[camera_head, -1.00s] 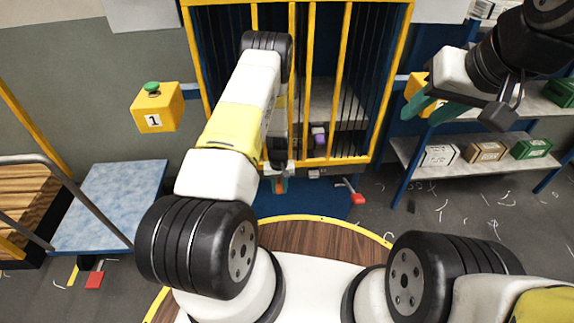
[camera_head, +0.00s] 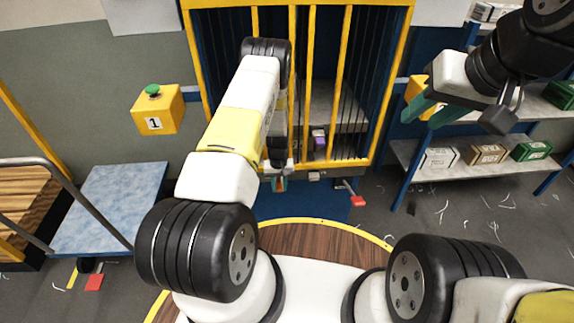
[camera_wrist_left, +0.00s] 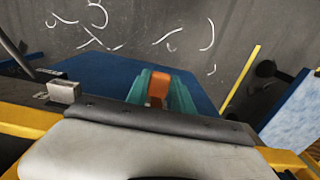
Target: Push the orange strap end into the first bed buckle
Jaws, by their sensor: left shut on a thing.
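The orange strap end (camera_wrist_left: 158,88) is between the green fingers of my left gripper (camera_wrist_left: 152,92) in the left wrist view. My left gripper (camera_head: 280,184) is shut on it, low at the front edge of the yellow-framed cage in the head view. My right gripper (camera_head: 428,108) is raised at the upper right, open and empty.
The yellow cage frame (camera_head: 308,80) with upright bars stands close beyond my left arm. A blue mat (camera_head: 300,205) lies below it. A red-ended lever (camera_head: 357,201) sticks out at its right. Shelves with boxes (camera_head: 487,153) stand at the right, a blue cart (camera_head: 112,205) at the left.

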